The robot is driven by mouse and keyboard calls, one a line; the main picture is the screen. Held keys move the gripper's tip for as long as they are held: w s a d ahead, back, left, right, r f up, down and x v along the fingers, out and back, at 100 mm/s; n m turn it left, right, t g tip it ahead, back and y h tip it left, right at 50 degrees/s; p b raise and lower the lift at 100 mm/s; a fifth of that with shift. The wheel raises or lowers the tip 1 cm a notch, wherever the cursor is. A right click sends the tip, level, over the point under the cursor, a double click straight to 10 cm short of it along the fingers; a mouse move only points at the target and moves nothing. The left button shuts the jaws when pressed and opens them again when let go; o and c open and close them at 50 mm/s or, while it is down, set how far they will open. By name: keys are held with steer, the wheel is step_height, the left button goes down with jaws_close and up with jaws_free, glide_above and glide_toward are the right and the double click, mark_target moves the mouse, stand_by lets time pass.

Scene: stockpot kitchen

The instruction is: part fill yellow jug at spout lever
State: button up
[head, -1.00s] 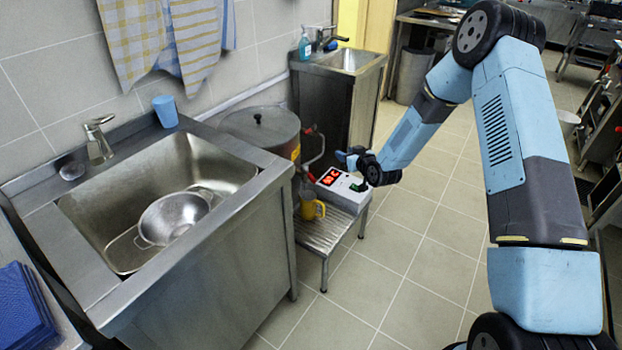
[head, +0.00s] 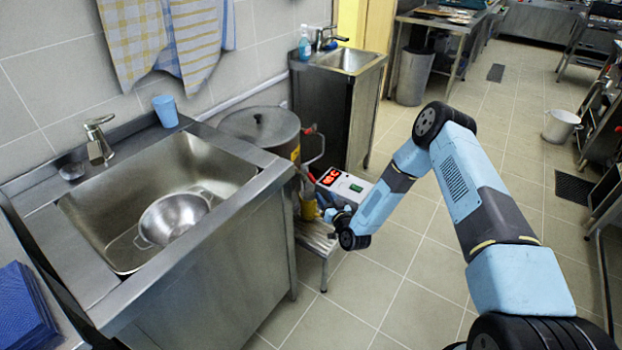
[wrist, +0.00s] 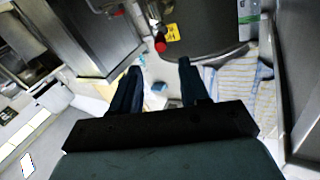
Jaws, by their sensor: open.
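The yellow jug (head: 308,209) stands on the low steel stand, below the spout side of the big pot (head: 262,130). My gripper (head: 326,206) is in front of it and hides its right part in the head view; I cannot tell whether they touch. In the wrist view my gripper (wrist: 160,68) is open, with nothing seen between its fingers. Beyond the fingertips are a red knob (wrist: 160,45), seemingly the spout lever, and a yellow label (wrist: 172,33) on the pot. The jug cannot be made out in the wrist view, and its contents are hidden.
A white box with a red display (head: 345,185) stands on the stand (head: 312,238), close to my gripper. The sink (head: 150,210) with a colander (head: 175,217) is at left. A blue cup (head: 165,111) stands behind it.

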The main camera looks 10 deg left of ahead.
mark_target(311, 177)
steer(key=x, duration=1.3)
jaws_close()
steer(key=shift+w, duration=0.1)
stand_by(0.4)
